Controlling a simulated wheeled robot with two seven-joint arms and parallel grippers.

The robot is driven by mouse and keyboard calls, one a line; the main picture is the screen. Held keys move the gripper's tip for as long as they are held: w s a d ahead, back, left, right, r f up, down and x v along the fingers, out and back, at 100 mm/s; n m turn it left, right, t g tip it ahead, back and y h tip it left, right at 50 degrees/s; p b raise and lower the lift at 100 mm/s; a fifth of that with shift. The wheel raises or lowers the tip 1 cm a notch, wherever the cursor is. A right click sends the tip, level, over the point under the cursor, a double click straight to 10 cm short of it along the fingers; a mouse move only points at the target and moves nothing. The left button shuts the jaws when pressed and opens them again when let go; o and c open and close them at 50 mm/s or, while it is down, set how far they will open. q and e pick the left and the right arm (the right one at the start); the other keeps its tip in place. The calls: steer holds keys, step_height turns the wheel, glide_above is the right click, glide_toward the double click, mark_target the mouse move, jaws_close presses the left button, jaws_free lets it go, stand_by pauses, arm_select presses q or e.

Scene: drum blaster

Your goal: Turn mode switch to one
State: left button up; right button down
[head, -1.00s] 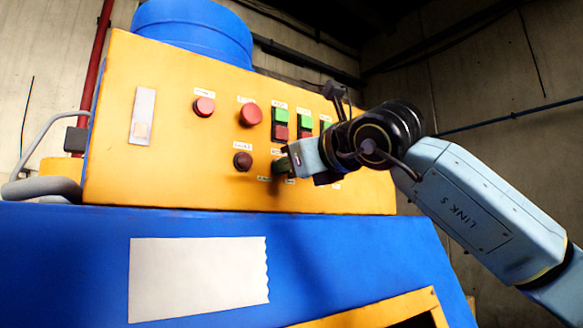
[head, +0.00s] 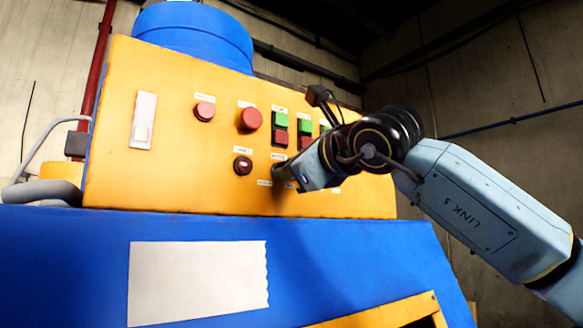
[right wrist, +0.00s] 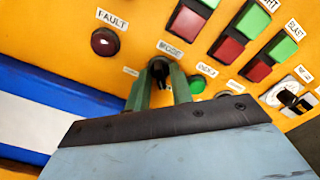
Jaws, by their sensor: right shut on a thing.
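The mode switch (right wrist: 158,69) is a small black knob under the MODE label on the yellow control panel (head: 190,185). My right gripper (right wrist: 161,80) is shut on it, with one green finger on each side of the knob in the right wrist view. In the head view my right gripper (head: 284,173) reaches the panel from the right, rolled at a slant. It hides most of the switch there. Small position labels sit on either side of the switch, too blurred to read. The knob's exact pointing direction is hard to tell. My left gripper is not in view.
A dark red FAULT lamp (right wrist: 105,42) is left of the switch. Green and red button pairs (head: 280,129) sit above it. A green round button (right wrist: 197,84) and a white dial (right wrist: 290,98) lie to the right. A red mushroom button (head: 250,119) is up left.

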steer(key=shift+r, duration=0.15)
steer(key=c, duration=1.5)
jaws_free()
steer(key=shift+c, duration=0.2)
steer(key=b+v, duration=0.4)
steer(key=v, duration=0.9)
steer(key=shift+s+b, duration=0.25)
steer(key=shift+b, duration=0.15)
steer(key=shift+d, duration=0.1)
